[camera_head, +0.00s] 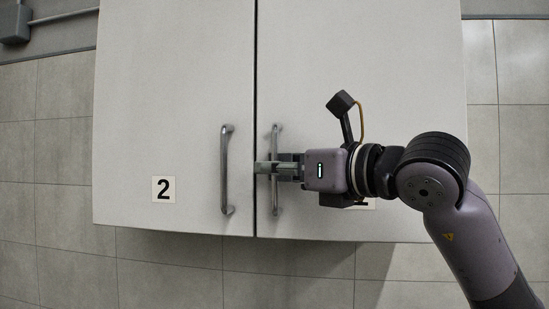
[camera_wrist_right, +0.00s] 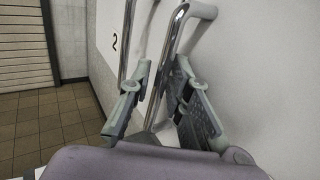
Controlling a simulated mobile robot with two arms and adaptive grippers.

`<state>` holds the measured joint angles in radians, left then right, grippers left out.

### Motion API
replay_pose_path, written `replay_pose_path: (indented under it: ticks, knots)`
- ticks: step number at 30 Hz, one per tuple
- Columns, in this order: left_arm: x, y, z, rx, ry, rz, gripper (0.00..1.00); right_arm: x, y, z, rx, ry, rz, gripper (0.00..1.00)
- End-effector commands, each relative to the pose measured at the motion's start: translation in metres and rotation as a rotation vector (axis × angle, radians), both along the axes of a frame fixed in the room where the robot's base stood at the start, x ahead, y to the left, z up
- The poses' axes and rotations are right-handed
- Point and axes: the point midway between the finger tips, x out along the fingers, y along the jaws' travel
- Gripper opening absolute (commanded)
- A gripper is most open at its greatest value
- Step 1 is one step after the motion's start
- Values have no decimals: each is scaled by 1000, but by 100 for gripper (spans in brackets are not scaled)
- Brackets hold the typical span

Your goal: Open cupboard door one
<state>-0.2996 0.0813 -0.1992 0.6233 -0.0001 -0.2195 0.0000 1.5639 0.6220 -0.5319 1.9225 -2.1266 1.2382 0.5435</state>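The cupboard has two pale grey doors. The right-hand door (camera_head: 360,60) has a vertical metal bar handle (camera_head: 275,140); its number label (camera_head: 366,204) is mostly hidden behind my right gripper. My right gripper (camera_head: 265,167) reaches in from the right at the middle of this handle. In the right wrist view the gripper's fingers (camera_wrist_right: 160,92) stand apart, one on each side of the handle bar (camera_wrist_right: 172,45), with a visible gap on the left side. Both doors look shut. My left gripper is not in view.
The left-hand door (camera_head: 175,80) bears a label "2" (camera_head: 163,189) and a similar handle (camera_head: 225,170) close to my right gripper's fingertips. A tiled wall (camera_head: 45,210) is behind and below the cupboard. The space below the cupboard looks clear.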

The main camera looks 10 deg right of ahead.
Motion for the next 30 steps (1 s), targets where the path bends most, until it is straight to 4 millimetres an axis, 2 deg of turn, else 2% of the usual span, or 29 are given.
replay_pose_path:
  ticks: [9,18,30]
  knots:
    - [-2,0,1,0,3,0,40,3,2,0,0,-1,0,18]
    - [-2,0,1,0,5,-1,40,2,2,0,0,-1,0,0]
    - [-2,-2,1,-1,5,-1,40,2,2,0,0,-1,0,0]
